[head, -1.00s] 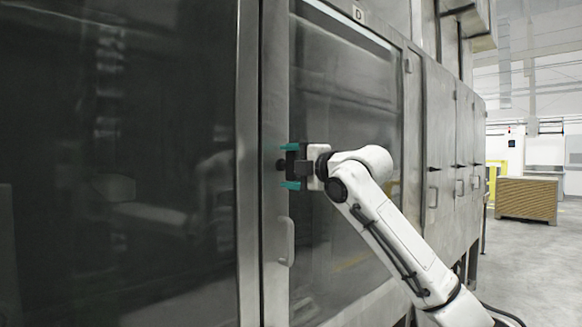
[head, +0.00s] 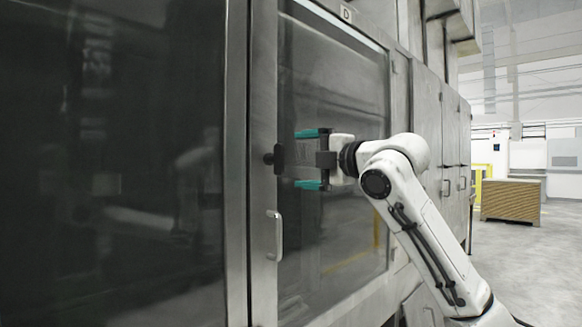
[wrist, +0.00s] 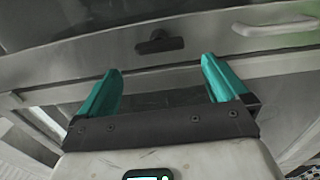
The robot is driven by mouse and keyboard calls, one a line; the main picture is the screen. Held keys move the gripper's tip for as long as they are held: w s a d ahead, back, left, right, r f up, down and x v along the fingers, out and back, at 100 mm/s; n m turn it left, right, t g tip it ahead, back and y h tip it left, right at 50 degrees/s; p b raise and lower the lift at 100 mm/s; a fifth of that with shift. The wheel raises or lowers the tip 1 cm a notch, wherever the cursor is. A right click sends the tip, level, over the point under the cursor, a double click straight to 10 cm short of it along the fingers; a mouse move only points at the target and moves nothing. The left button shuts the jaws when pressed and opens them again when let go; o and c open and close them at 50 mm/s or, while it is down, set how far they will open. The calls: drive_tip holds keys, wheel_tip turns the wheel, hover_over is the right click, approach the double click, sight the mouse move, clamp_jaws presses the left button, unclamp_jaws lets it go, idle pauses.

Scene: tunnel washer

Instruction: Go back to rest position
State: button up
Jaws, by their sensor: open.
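My gripper (head: 312,158) is open and empty, its two teal fingers spread apart one above the other in the head view. It is in front of the washer's glass door, just right of a black latch knob (head: 275,158) on the steel door frame. A gap shows between the fingertips and the knob. In the wrist view my gripper (wrist: 158,78) has both teal fingers apart with nothing between them. The black knob (wrist: 158,42) shows beyond the fingertips there.
A steel door handle (head: 274,236) is below the knob and also shows in the wrist view (wrist: 274,27). The glass door (head: 345,235) is behind my arm. More steel cabinet doors run to the right. A brown slatted crate (head: 511,200) stands on open floor at far right.

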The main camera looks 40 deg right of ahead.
drive_tip(key=shift+s, duration=0.9)
drive_tip(key=shift+f, duration=0.1)
drive_tip(key=w+a+f+m+g, duration=0.1)
drive_tip(key=a+f+m, duration=0.15)
drive_tip(key=f, duration=0.65)
drive_tip(key=w+a+f+m+g, duration=0.1)
drive_tip(key=a+f+m, duration=0.15)
drive_tip(key=f, duration=0.55)
drive_tip(key=w+a+f+m+g, duration=0.15)
drive_tip(key=f+m, duration=0.25)
drive_tip(key=f, duration=0.5)
drive_tip(key=s+a+f+m+g+y, duration=0.15)
drive_tip(key=s+a+f, duration=0.3)
drive_tip(key=f, duration=0.55)
drive_tip(key=s+a+f+m+g+h, duration=0.1)
drive_tip(key=s+a+f+m+g, duration=0.3)
drive_tip(key=f, duration=0.7)
drive_tip(key=s+a+f+m+g, duration=0.2)
drive_tip(key=s+a+f+g, duration=0.3)
drive_tip(key=s+f, duration=0.95)
drive_tip(key=s+f+m+g, duration=0.1)
drive_tip(key=s+f, duration=0.2)
drive_tip(key=s, duration=0.4)
drive_tip(key=s+f+m+g+h, duration=0.1)
drive_tip(key=s+f, duration=0.3)
drive_tip(key=s, duration=0.4)
drive_tip(key=shift+s+a+g, duration=0.15)
drive_tip(key=shift+s+g, duration=0.15)
drive_tip(key=shift+g, duration=0.2)
